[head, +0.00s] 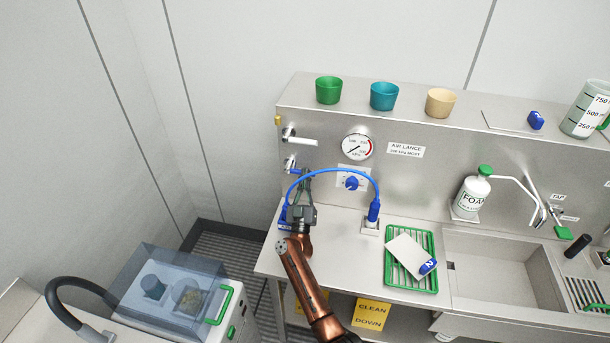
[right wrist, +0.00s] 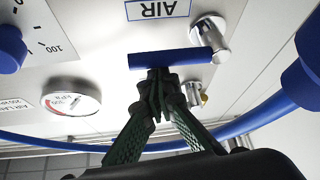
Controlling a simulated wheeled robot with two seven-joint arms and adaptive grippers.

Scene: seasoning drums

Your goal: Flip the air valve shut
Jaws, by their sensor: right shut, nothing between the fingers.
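The air valve has a blue bar handle (right wrist: 172,59) that reaches sideways from a round metal body (right wrist: 210,36), under an upside-down AIR label (right wrist: 157,8) in the right wrist view. In the head view the valve (head: 290,164) is on the steel back panel at the left, partly hidden by my gripper. My right gripper (head: 305,174) is shut and empty. In the right wrist view its green fingertips (right wrist: 160,76) meet right at the handle's edge; I cannot tell if they touch it. My left gripper is not in view.
A blue hose (head: 335,170) arches around my right gripper. A pressure gauge (head: 357,147) and a blue knob (head: 351,183) are to the right. A grey lever (head: 302,140) sits above the valve. A green rack (head: 425,279) is on the counter.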

